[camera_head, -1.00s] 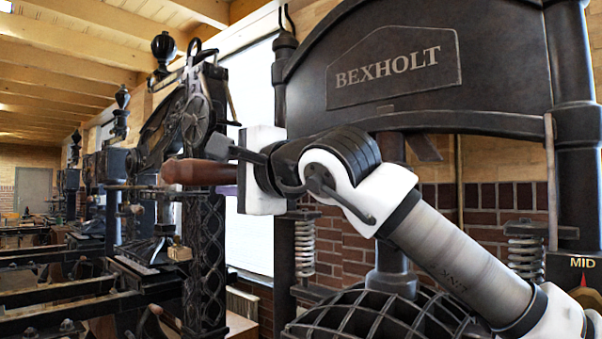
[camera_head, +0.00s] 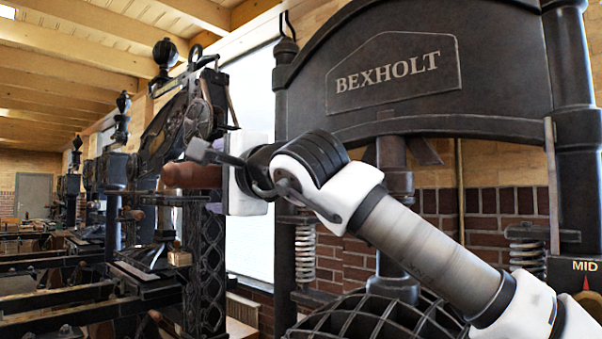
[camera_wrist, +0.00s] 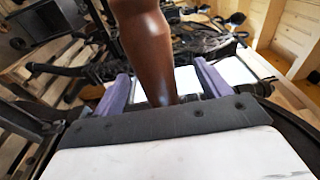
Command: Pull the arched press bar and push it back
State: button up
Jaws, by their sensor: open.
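The press bar shows as a smooth brown wooden grip (camera_head: 188,175), roughly level, at left centre of the head view. The rest of the bar is hidden or cannot be made out. My gripper (camera_head: 212,180) is at the right end of this grip, its white body hiding that end. In the wrist view the brown grip (camera_wrist: 146,38) runs down between my two purple fingers (camera_wrist: 161,88), close to the palm. The fingers stand apart on either side of it, with a gap visible on each side.
A black press with a BEXHOLT plate (camera_head: 395,68) rises behind my arm. Its springs (camera_head: 305,250) and ribbed dome (camera_head: 365,318) are below the arm. More black presses (camera_head: 165,130) stand in a row at left. A dial marked MID (camera_head: 573,265) is at lower right.

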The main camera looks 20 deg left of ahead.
jog(key=shift+o, duration=0.4)
jog(key=shift+d, duration=0.1)
jog(key=shift+s+d+f, duration=0.1)
jog(key=shift+d, duration=0.15)
jog(key=b+v, duration=0.1)
jog(key=v, duration=0.7)
jog(key=shift+s+d, duration=0.15)
